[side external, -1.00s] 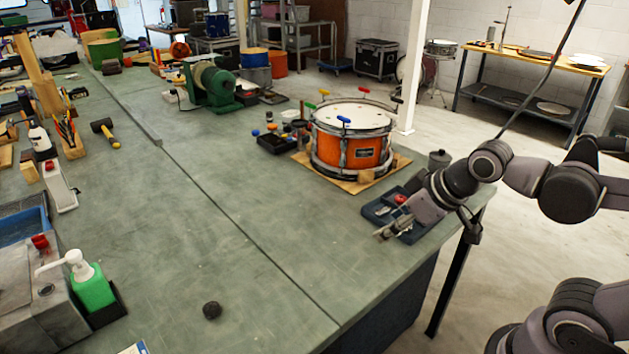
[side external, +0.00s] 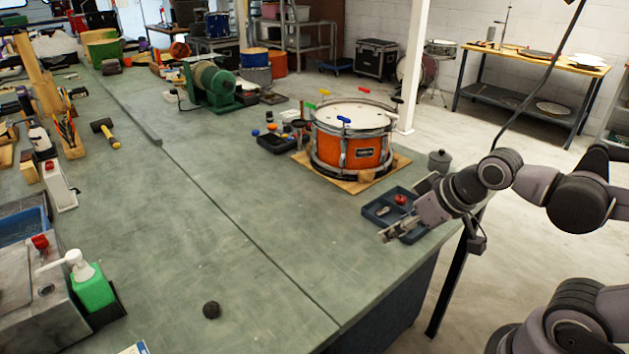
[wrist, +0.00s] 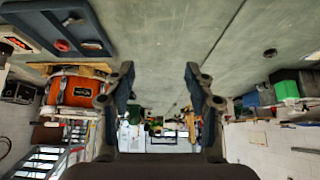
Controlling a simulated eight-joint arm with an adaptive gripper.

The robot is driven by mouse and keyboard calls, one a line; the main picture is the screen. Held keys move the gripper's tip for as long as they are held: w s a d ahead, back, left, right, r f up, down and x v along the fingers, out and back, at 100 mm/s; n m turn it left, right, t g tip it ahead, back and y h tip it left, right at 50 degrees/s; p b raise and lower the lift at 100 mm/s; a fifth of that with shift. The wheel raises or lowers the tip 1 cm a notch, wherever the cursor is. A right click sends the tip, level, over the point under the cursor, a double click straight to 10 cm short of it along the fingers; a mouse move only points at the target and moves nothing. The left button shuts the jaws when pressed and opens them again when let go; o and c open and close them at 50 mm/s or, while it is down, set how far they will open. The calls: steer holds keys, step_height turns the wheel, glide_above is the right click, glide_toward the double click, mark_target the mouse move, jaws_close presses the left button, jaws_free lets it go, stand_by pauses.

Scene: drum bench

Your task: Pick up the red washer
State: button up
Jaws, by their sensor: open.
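A small red round piece, seemingly the red washer (side external: 400,199), lies in a dark blue divided tray (side external: 371,214) near the bench's right edge. In the wrist view the red washer (wrist: 62,45) is at upper left, inside the tray (wrist: 97,28); its hole is too small to make out. My gripper (side external: 387,234) is beside the tray, at its near left side in the side view. In the wrist view my gripper (wrist: 158,84) has its two fingers wide apart with nothing between them, and the washer is well left of them.
An orange drum (side external: 350,147) stands on a wooden board behind the tray, with a grey lidded pot (side external: 439,160) to its right. A dark round lump (side external: 211,310) lies at the front. The bench left of my gripper is mostly clear.

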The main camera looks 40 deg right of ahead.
steer(key=shift+c, duration=0.9)
steer(key=m+g+h, duration=0.1)
steer(key=m+g, duration=0.5)
steer(key=m, duration=0.6)
glide_above(401, 198)
steer(key=a, duration=0.2)
step_height(401, 198, down, 3)
steer(key=shift+h, duration=0.3)
steer(key=f, duration=0.3)
steer(key=d+f, duration=0.1)
steer(key=f, duration=0.3)
steer(key=d+f, duration=0.1)
steer(key=f, duration=0.2)
steer(key=shift+f, duration=0.15)
